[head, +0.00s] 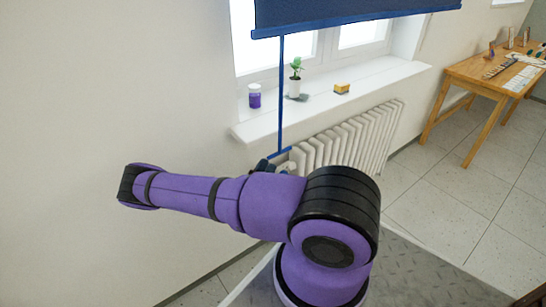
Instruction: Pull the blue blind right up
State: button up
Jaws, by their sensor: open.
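The blue blind (350,10) hangs across the top of the window in the head view; its upper part is out of frame. Its bottom bar crosses the upper part of the visible panes. A thin blue pull rod (281,95) hangs from the bar's left part, past the sill, to a short blue crossbar (281,153) at its lower end. My gripper (266,164) shows only as a small dark part just below and left of the crossbar, mostly hidden behind my purple arm. It is open. Whether it touches the crossbar or rod I cannot tell.
The white sill (340,100) holds a purple jar (254,96), a potted plant (295,80) and a small yellow-and-dark block (342,89). A white radiator (350,140) stands below. A wooden table (480,75) with art supplies is at right; the tiled floor before it is clear.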

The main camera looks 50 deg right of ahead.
aim_at(273, 156)
jog(key=shift+x, duration=2.35)
grip_shut()
